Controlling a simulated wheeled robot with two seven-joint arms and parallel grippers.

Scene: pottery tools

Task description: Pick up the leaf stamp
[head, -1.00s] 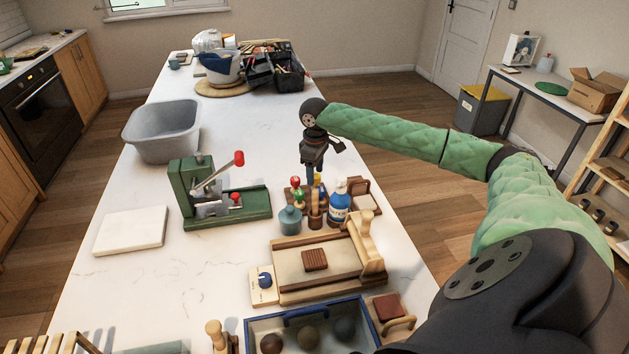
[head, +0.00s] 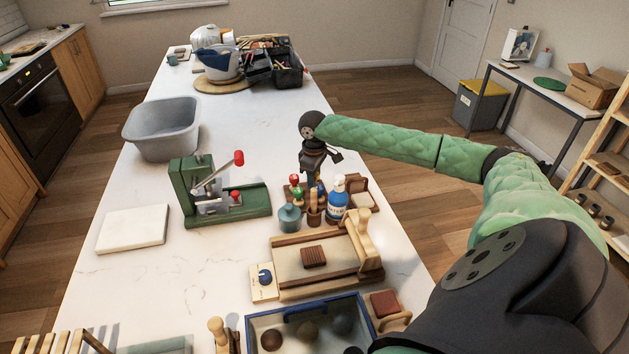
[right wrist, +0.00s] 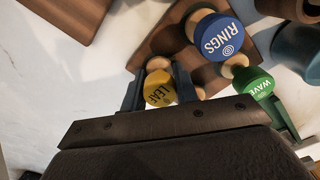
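The leaf stamp (right wrist: 160,88) has a yellow head marked LEAF and a pale wooden knob, seen in the right wrist view. My right gripper (right wrist: 159,90) has one dark finger on each side of it, very close to its sides; I cannot tell whether they press on it. A blue RINGS stamp (right wrist: 218,37) and a green WAVE stamp (right wrist: 252,82) stand beside it on a wooden rack (right wrist: 160,43). In the head view, my right gripper (head: 313,182) points down into the stamp group, which partly hides the fingertips. My left gripper is not in view.
A blue-and-white bottle (head: 337,199), a teal jar (head: 290,218) and a wooden tool holder (head: 314,216) crowd close in front. A green press (head: 205,190) stands to the left, and a wooden slab board (head: 345,285) lies nearer.

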